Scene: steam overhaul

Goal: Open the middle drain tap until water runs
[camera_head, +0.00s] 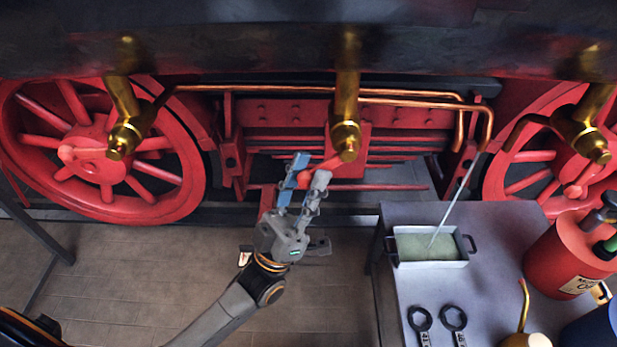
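The middle drain tap (346,135) is brass and hangs below the dark running board. A red lever (325,161) comes off its lower end toward the left. My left gripper (311,168) reaches up from below at the tap's left. Its blue and grey fingers stand apart, with the lever showing between and behind their tips; whether they touch it is unclear. A thin pale streak (456,198), looking like running water, drops from the copper pipe (487,122) into a tray (430,264) of greenish liquid. My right gripper is not in view.
Brass taps also hang at the left (122,120) and right (584,127), before red wheels. A grey table (405,300) at lower right holds the tray, two spanners (437,322), a red can (565,258) and an oil can (525,335).

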